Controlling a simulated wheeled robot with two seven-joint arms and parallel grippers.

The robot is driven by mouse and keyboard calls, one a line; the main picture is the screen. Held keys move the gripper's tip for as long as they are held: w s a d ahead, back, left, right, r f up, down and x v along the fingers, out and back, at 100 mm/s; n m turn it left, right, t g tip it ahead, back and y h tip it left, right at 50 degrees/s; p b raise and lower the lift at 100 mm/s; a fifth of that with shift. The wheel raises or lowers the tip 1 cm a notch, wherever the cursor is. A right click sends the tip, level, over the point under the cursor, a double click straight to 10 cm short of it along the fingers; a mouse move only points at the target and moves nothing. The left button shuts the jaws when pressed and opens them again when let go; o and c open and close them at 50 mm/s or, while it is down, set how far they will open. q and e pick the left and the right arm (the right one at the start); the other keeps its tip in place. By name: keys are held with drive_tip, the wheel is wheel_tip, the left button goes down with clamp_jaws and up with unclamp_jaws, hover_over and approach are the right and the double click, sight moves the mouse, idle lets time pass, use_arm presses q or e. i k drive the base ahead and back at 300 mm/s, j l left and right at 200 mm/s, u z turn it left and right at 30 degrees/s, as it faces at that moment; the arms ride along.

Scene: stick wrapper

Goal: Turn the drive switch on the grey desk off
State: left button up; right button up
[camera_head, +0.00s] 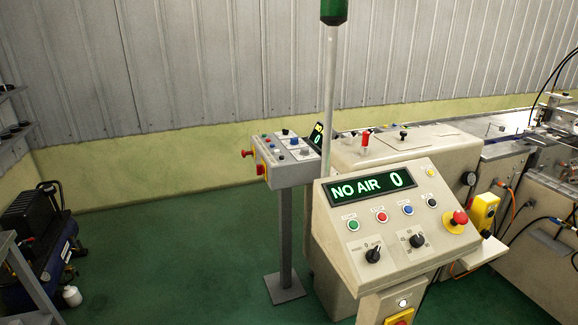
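A grey control desk (292,172) stands on a grey post left of the centre. Neither of my grippers is in view.
A larger beige console (330,240) stands nearer, its display reading "NO AIR 0", with a red emergency button (460,217). A light pole (328,90) rises behind it. A dark machine (38,235) stands at left. Green floor (170,250) between is clear.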

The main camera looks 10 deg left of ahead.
sight(260, 169)
drive_tip(key=i+j+z, duration=0.15)
drive_tip(key=i+j, duration=0.15)
drive_tip(key=i+j+z, duration=0.2)
drive_tip(key=j, duration=0.2)
drive_tip(key=i+j+z, duration=0.15)
drive_tip(key=j, duration=0.25)
drive_tip(key=i+j+z, duration=0.15)
drive_tip(key=i+j, duration=0.15)
drive_tip(key=j, duration=0.1)
